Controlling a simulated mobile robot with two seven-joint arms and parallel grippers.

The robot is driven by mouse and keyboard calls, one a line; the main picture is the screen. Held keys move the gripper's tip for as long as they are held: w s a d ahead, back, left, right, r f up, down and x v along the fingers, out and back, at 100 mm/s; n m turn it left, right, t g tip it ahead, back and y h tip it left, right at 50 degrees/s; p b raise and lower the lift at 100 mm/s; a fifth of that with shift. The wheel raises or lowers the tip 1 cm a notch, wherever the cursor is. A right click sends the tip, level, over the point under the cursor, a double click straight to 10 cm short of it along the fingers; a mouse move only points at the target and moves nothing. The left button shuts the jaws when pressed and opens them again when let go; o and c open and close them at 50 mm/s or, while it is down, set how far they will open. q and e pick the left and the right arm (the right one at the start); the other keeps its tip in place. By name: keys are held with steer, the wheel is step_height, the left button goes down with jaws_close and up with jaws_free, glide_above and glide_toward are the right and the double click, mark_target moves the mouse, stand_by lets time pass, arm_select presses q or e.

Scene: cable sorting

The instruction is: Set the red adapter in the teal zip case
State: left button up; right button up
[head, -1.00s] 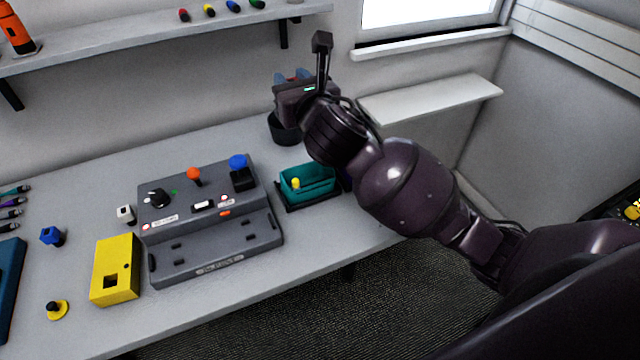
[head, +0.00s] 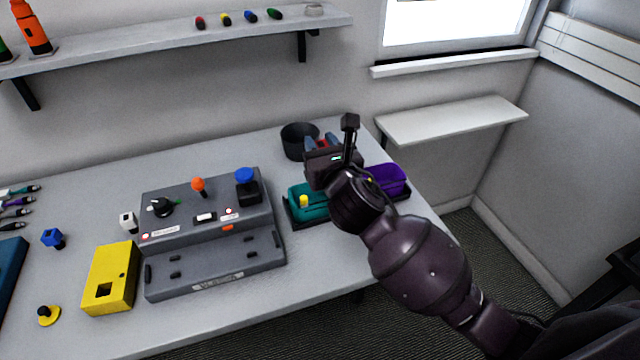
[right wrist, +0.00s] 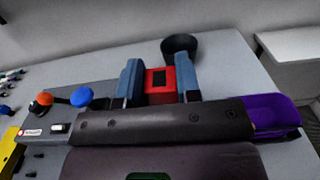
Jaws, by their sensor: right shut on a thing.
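My right gripper (head: 321,146) is shut on the red adapter (right wrist: 159,84), which sits between its two blue fingers in the right wrist view. In the head view only a little red of the adapter (head: 322,144) shows between the fingers. The teal zip case (head: 309,205) is on the table in a dark tray, with a yellow piece at its left. My right gripper and wrist are above and behind it and hide part of it. The teal case is not seen in the right wrist view. My left gripper is not in view.
A purple case (head: 388,180) stands right of the teal one. A black round bin (head: 298,141) is behind. A grey control console (head: 212,235) and a yellow box (head: 110,277) lie to the left. A wall shelf (head: 170,42) runs above.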

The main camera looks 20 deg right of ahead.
step_height(320, 180, down, 5)
steer(key=shift+f+b, duration=0.15)
steer(key=shift+b, duration=0.5)
step_height(320, 180, down, 4)
steer(key=shift+r+b, duration=0.25)
steer(key=shift+b, duration=0.35)
steer(key=shift+f, duration=0.2)
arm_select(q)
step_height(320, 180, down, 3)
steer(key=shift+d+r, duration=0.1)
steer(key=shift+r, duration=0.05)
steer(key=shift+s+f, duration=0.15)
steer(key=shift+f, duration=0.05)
arm_select(e)
steer(key=shift+f, duration=0.4)
steer(key=o, duration=0.9)
steer(key=shift+r, duration=0.1)
